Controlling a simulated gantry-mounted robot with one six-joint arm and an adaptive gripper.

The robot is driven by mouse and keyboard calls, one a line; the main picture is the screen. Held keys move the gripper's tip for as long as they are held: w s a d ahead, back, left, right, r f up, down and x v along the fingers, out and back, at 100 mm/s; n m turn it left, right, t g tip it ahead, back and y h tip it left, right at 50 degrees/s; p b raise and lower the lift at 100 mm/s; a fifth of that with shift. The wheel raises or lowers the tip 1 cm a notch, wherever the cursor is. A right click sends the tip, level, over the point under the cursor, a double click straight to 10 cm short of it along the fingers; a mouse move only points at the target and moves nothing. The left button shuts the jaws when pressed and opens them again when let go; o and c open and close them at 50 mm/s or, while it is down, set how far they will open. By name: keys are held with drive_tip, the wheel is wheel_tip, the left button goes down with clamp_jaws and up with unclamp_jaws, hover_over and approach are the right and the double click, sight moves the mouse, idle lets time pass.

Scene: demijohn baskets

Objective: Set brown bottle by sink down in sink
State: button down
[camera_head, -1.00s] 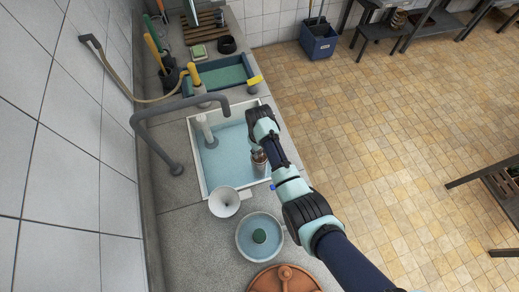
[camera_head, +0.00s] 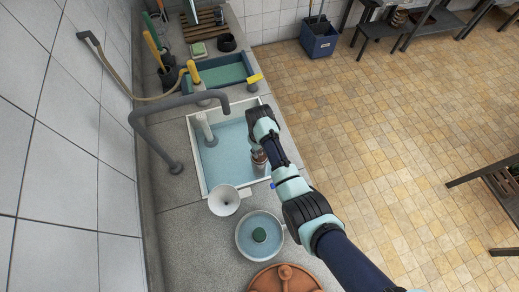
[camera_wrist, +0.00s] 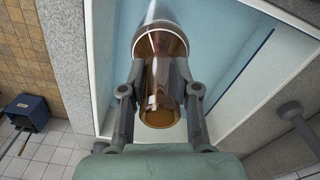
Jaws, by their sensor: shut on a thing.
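The brown bottle (camera_wrist: 160,48) is a see-through amber bottle, held between the two fingers of my gripper (camera_wrist: 160,95) in the wrist view. My gripper is shut on it. In the head view my gripper (camera_head: 258,155) is over the right part of the sink, and little of the bottle can be told apart there. The sink (camera_head: 204,180) is a white-rimmed basin with a pale blue inside. In the wrist view the sink (camera_wrist: 103,60) lies behind the bottle. Whether the bottle touches the sink floor cannot be told.
A grey bent tap (camera_head: 150,115) arches over the sink's left side, near a pale upright piece (camera_head: 207,130). A white funnel (camera_head: 224,201) and a blue-filled bowl (camera_head: 246,250) stand in front. A green-blue tray (camera_head: 222,76) lies behind.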

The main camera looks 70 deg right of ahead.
drive_tip(key=shift+f, duration=0.35)
drive_tip(key=c, duration=0.8)
unclamp_jaws()
drive_tip(key=shift+o, duration=0.2)
wheel_tip(320, 180, up, 12)
